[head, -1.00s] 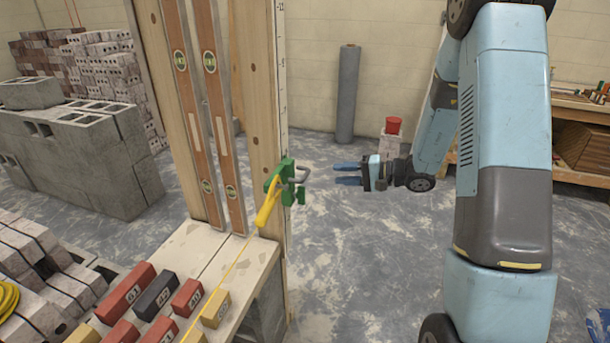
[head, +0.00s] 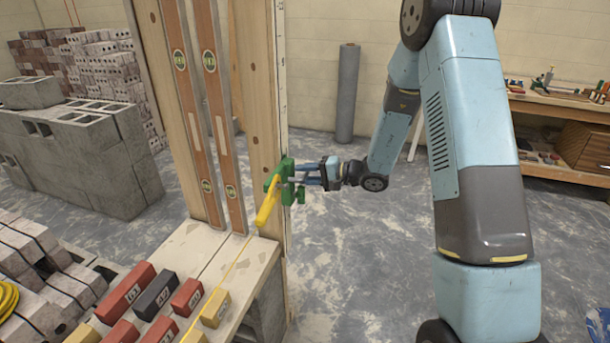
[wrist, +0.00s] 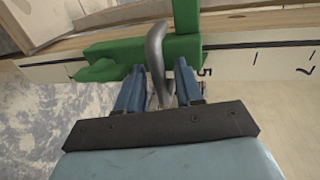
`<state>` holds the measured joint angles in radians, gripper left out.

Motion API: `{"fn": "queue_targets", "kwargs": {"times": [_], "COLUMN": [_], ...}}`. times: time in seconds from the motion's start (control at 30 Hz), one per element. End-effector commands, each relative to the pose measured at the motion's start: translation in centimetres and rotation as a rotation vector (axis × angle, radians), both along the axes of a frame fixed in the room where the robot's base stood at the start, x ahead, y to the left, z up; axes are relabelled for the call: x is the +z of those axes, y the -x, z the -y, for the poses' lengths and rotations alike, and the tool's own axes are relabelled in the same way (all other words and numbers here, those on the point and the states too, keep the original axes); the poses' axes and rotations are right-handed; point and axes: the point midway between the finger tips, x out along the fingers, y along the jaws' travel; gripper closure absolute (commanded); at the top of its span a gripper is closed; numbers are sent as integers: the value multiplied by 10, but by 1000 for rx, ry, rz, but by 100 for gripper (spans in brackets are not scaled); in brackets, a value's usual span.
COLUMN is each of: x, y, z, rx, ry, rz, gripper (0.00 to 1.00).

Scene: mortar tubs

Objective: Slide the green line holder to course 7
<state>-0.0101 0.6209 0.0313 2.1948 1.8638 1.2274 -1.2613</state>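The green line holder (head: 284,170) is clamped on the wooden pole, with a yellow piece hanging from it. In the wrist view the green line holder (wrist: 113,57) sits across the white marked scale (wrist: 250,62), its edge beside the mark 5; a 7 shows further right. A bent grey metal handle (wrist: 155,50) sticks out of the holder toward me. My gripper (head: 301,174) is at the holder's right side. In the wrist view my gripper (wrist: 160,78) has its blue fingers apart, one on each side of the handle. Whether they touch it is unclear.
Two long wooden levels (head: 212,85) lean left of the pole. Numbered blocks (head: 127,290) lie on the bench below, with a yellow line running over it. Concrete blocks (head: 70,155) stand behind at left. The floor to the right of the pole is open.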

Motion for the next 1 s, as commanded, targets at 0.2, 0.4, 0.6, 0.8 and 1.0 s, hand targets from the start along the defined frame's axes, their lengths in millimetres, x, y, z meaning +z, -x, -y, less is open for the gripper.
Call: {"fn": "queue_targets", "kwargs": {"times": [0.2,0.4,0.6,0.8,1.0], "x": [0,0,0,0,3], "y": [0,0,0,0,0], "z": [0,0,0,0,0], "rx": [0,1,1,1,1], "ry": [0,0,0,0,0], "rz": [0,0,0,0,1], "gripper": [71,90,100,100,100]}}
